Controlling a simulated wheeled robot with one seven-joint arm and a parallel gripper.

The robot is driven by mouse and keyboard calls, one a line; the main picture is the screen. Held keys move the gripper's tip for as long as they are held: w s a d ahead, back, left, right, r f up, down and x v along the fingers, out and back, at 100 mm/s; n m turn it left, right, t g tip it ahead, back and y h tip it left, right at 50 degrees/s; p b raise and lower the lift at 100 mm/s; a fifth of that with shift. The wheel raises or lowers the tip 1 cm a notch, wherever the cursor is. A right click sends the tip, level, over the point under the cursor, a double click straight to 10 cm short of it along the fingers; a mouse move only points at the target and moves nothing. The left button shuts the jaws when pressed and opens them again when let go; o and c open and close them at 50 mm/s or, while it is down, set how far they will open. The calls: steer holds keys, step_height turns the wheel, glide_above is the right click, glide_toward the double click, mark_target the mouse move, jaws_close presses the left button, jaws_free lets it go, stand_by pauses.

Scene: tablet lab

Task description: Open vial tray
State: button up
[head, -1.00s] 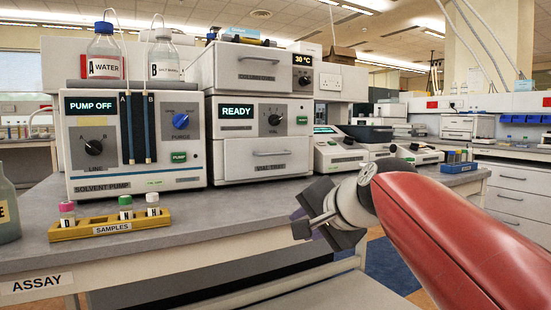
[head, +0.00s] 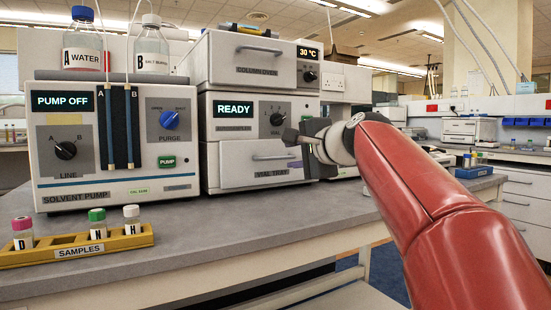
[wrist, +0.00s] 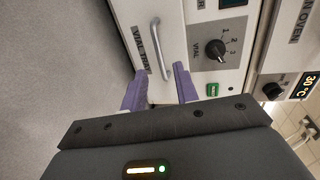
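The vial tray (head: 235,172) is a white drawer front with a horizontal bar handle (head: 274,156), low in the autosampler under the READY display. It looks shut. In the wrist view the tray front (wrist: 172,22) is turned on its side, with its handle (wrist: 161,48) ahead of the fingers. My gripper (head: 291,150) is at the right end of the tray front in the head view. In the wrist view my gripper (wrist: 160,86) is open, its purple fingers apart with nothing between them. The handle lies just beyond the fingertips, roughly in line with the gap; I see no contact.
The solvent pump (head: 115,150) stands left of the autosampler, and the column oven (head: 255,62) sits on top. A yellow sample rack (head: 80,245) with vials is at the front left. The bench (head: 215,215) before the tray is clear.

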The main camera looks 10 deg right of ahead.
mark_target(277, 158)
steer(key=x, duration=0.6)
steer(key=shift+w+a+f, duration=0.1)
steer(key=shift+w+a, duration=0.05)
steer(key=shift+w, duration=0.2)
jaws_close()
